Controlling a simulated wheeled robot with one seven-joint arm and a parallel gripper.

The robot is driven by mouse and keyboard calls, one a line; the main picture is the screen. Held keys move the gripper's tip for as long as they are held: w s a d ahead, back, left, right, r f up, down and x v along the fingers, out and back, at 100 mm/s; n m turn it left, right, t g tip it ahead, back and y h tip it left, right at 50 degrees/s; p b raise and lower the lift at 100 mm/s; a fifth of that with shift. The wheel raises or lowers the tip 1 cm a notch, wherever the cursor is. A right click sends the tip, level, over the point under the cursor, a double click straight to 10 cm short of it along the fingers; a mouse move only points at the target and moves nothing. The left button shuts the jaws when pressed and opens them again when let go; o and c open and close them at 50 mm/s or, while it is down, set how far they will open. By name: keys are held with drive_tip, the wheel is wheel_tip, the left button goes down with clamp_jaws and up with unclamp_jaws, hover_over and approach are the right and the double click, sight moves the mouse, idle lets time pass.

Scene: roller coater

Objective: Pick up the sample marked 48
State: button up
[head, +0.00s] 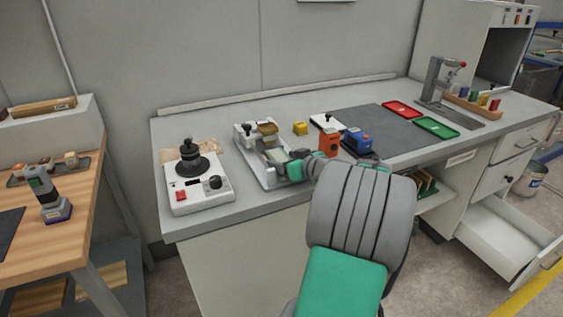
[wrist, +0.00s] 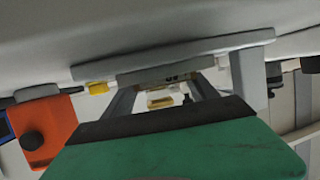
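In the head view my gripper (head: 280,161) reaches over the white coater (head: 248,158) on the bench. My arm hides part of the coater and most of the sample there.
A white device with a black knob (head: 200,183) stands left of the coater. Red (head: 402,109) and green (head: 436,127) trays lie farther right.

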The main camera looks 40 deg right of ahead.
drive_tip(key=c, duration=1.1)
